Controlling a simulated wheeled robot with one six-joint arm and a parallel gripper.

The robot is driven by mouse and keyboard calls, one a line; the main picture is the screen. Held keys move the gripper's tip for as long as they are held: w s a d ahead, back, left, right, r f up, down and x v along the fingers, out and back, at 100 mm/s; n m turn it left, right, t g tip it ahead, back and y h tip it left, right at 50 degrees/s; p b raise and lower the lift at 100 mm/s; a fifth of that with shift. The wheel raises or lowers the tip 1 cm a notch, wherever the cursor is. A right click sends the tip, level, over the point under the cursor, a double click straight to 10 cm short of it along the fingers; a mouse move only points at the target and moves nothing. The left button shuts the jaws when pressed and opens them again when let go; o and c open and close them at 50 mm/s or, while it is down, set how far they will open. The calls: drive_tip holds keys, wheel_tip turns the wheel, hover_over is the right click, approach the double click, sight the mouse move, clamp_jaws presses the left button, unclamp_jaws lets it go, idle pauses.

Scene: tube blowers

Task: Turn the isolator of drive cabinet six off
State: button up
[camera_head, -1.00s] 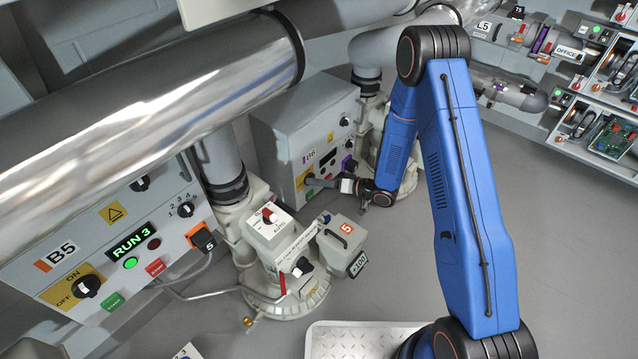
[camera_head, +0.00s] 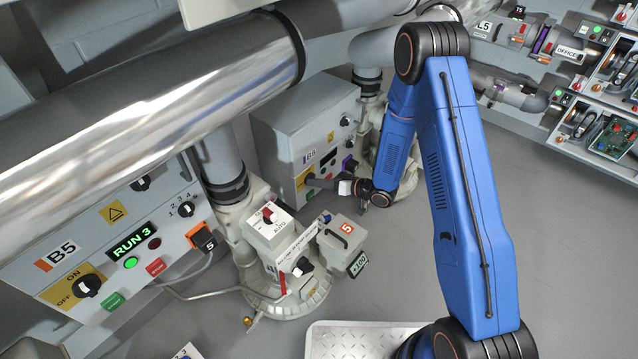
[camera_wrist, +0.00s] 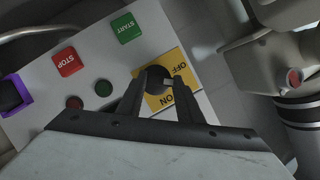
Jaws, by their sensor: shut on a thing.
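The B6 drive cabinet (camera_head: 290,125) is the grey box beyond the B5 cabinet, its front partly hidden by my arm. Its isolator (camera_wrist: 156,88) is a dark round knob on a yellow plate (camera_wrist: 190,101) marked ON and OFF, in the wrist view. My gripper (camera_wrist: 159,80) is shut on this knob, one finger on each side. The fingers cover part of the knob, so its exact pointing is hard to tell. In the head view my gripper (camera_head: 322,183) reaches the lower left of the cabinet front.
The wrist view shows a green START button (camera_wrist: 126,28), a red STOP button (camera_wrist: 66,62) and two dark lamps beside the isolator. The B5 cabinet (camera_head: 190,235) shows RUN 3. A blower unit (camera_head: 275,245) stands in front. Grey floor to the right is clear.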

drive_tip(key=shift+s+a+f+n+t+h, duration=0.15)
drive_tip(key=shift+n+t+h, duration=0.5)
drive_tip(key=shift+n, duration=0.55)
drive_tip(key=shift+s+r+n+t+h, duration=0.15)
drive_tip(key=shift+n+t+h, duration=0.45)
drive_tip(key=shift+n, duration=0.6)
drive_tip(key=shift+f, duration=0.1)
drive_tip(key=o, duration=1)
drive_tip(key=shift+o, duration=0.2)
